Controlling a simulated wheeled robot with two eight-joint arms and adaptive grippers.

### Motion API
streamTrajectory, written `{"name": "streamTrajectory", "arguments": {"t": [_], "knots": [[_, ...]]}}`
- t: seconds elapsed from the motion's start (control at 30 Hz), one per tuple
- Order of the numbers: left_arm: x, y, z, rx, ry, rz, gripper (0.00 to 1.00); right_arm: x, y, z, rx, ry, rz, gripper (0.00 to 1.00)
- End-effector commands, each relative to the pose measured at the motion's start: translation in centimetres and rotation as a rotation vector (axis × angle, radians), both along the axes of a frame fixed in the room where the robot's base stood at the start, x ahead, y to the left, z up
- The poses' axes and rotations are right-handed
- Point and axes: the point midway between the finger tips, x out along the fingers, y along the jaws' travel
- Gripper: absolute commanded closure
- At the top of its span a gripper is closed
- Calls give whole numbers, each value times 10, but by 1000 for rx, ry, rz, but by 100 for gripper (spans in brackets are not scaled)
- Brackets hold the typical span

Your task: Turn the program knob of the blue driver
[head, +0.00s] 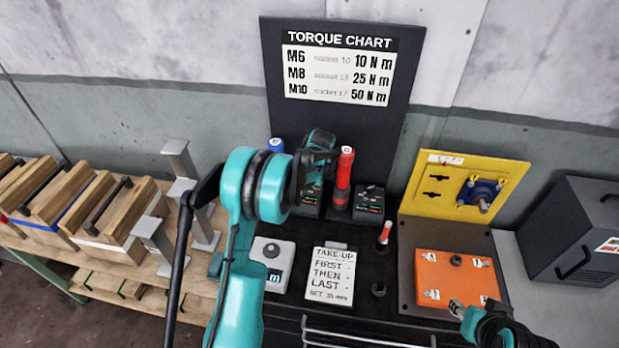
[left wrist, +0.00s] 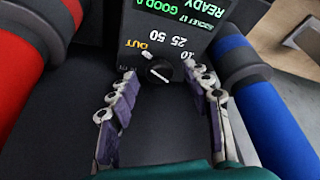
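The blue driver (left wrist: 275,125) stands at the right in the left wrist view; its blue top (head: 277,144) shows behind my left arm in the head view. The black program knob (left wrist: 157,70) with a white mark sits on a dark controller box, beside the labels OUT, 50, 25 and 10. The box's green display (left wrist: 195,15) reads READY. My left gripper (left wrist: 170,80) is open, its fingertips on either side of the knob with gaps visible. My right gripper (head: 468,308) is by the orange plate's front edge; its finger opening is unclear.
A red driver (head: 344,172) stands right of my left gripper, with another controller box (head: 369,200) beside it. A take-up card (head: 331,275), a small dark socket (head: 378,289) and an orange plate (head: 457,278) lie in front. Wooden boxes (head: 110,215) stand left.

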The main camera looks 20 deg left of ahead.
Motion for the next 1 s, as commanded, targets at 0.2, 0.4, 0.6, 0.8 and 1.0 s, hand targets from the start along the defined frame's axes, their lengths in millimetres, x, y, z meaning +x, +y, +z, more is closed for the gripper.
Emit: {"name": "streamTrajectory", "arguments": {"t": [0.2, 0.4, 0.6, 0.8, 1.0], "knots": [[-3, -3, 12, 0, 0, -1, 51, 0, 0, 0, 0, 0, 0, 60], [-15, -15, 50, 1, 1, -2, 51, 0, 0, 0, 0, 0, 0, 60], [-26, -26, 87, 0, 0, -1, 51, 0, 0, 0, 0, 0, 0, 60], [-32, -31, 108, 0, 0, -1, 51, 0, 0, 0, 0, 0, 0, 60], [-33, -32, 111, 0, 0, 0, 51, 0, 0, 0, 0, 0, 0, 60]]}}
